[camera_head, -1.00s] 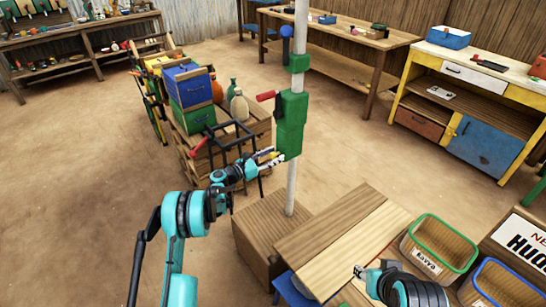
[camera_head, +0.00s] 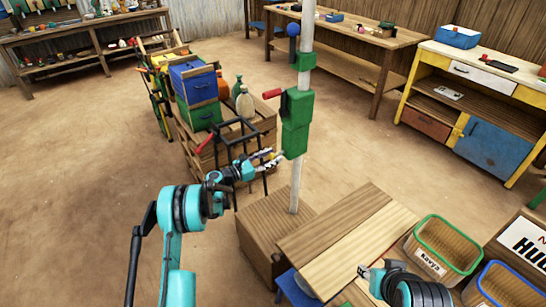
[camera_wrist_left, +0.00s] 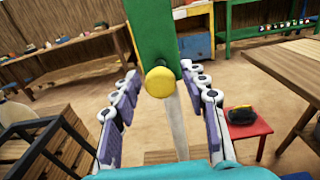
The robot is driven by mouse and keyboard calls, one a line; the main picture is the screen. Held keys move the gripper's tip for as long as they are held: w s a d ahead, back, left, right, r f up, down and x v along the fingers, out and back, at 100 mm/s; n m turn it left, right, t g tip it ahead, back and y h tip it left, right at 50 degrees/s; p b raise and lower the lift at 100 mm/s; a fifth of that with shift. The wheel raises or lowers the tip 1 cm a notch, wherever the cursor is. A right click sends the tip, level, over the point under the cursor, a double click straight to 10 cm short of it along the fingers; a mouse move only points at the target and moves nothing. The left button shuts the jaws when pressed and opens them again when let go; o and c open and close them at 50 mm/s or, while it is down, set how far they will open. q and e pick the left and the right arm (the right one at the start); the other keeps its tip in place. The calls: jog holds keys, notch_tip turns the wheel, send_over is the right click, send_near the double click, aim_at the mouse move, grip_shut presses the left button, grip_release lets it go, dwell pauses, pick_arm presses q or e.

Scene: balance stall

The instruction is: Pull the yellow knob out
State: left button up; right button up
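The round yellow knob (camera_wrist_left: 160,82) is in the middle of the left wrist view, in front of the lower end of a green block (camera_wrist_left: 150,35). In the head view this green block (camera_head: 296,138) sits on an upright pale post (camera_head: 296,190). My left gripper (camera_head: 270,160) is beside the block's lower left side. In the left wrist view its fingers (camera_wrist_left: 160,76) are spread, one on each side of the knob, with gaps on both sides. My right gripper (camera_head: 366,271) is low over the wooden table, too small to read.
A red handle (camera_head: 272,93) sticks out left from the post's green part. A dark frame (camera_head: 240,145) and crates (camera_head: 200,120) stand behind my left gripper. A wooden table (camera_head: 350,235) and baskets (camera_head: 443,245) are at lower right. Open floor lies at left.

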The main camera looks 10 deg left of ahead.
pick_arm(q)
jog(key=v, duration=1.2)
dwell(0.3)
jog(key=shift+r, duration=0.1)
